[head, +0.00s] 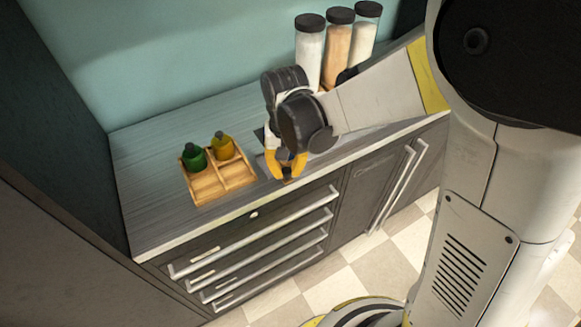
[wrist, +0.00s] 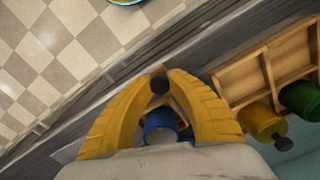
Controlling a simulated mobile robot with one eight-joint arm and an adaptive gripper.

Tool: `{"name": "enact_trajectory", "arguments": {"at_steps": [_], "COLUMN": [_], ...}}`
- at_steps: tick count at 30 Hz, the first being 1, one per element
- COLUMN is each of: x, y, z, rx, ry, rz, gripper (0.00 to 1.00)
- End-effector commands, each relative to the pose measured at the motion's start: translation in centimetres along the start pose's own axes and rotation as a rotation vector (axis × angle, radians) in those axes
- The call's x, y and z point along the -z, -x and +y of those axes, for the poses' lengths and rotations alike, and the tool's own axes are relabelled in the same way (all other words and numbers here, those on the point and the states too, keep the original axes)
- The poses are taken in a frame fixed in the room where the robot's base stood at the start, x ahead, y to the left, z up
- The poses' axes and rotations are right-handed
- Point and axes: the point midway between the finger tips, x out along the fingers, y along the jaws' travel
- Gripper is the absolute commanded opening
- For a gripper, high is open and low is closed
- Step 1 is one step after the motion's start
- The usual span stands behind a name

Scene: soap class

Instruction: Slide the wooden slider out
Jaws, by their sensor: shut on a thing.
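My gripper (head: 290,170) is low over the front of the counter, right of the wooden tray. In the wrist view my gripper (wrist: 160,80) has its yellow fingers closed on a small dark knob (wrist: 159,84). Between the fingers, a strip of wood (wrist: 184,114), which looks like part of the wooden slider, and a blue cylinder (wrist: 160,121) show. The fingers hide most of the slider, so I cannot tell how far out it is or whether the knob joins it.
The wooden tray (head: 208,187) holds a green bottle (head: 194,157) and a yellow bottle (head: 222,146); its front compartments look empty. Three dark-lidded jars (head: 338,45) stand at the back. Drawers with long handles (head: 255,233) are below the counter edge.

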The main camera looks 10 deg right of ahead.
Motion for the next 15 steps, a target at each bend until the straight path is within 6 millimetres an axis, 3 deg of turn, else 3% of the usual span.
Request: {"name": "enact_trajectory", "arguments": {"at_steps": [6,7,9,15], "x": [-0.18,-0.18,-0.17,-0.11], "y": [-0.05,-0.05,-0.04,-0.03], "z": [-0.30,-0.31,-0.29,-0.20], "rx": [0.007,0.007,0.006,0.005], "ry": [0.004,0.004,0.004,0.003], "rz": [-0.004,-0.004,-0.004,-0.003], "gripper": [0.00,0.29,0.46,0.46]}}
